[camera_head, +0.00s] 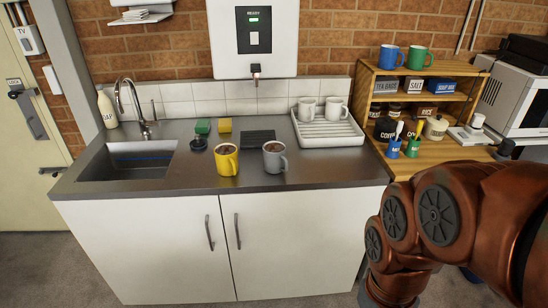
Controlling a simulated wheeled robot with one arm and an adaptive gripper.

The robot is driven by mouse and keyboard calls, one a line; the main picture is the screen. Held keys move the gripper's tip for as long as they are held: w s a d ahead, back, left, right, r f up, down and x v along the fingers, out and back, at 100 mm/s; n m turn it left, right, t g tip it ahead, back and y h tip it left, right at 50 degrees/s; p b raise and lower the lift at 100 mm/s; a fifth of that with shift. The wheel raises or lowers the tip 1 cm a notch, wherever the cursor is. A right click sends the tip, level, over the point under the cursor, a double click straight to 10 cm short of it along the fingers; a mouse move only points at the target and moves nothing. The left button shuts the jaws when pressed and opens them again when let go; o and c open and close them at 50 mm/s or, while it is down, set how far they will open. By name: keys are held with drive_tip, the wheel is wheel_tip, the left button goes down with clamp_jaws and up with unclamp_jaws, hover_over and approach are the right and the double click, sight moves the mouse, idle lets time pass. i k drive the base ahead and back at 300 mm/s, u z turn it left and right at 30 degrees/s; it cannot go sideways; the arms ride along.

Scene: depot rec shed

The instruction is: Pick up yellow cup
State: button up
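The yellow cup (227,160) stands upright on the grey counter (325,172), near its front edge. My copper-coloured arm fills the lower right of the picture, in front of the counter's right end. My gripper is not in view.
A sink (125,160) with a tap is at the left. A black plunger-like item (198,144), sponges (203,127) and a dark ribbed mat (258,137) lie behind the cups. A white rack (345,139) holds pale mugs. A wooden shelf (450,97) stands right.

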sight(225, 154)
drive_tip(key=u, duration=1.55)
drive_tip(key=k, duration=0.55)
drive_tip(key=u, duration=0.3)
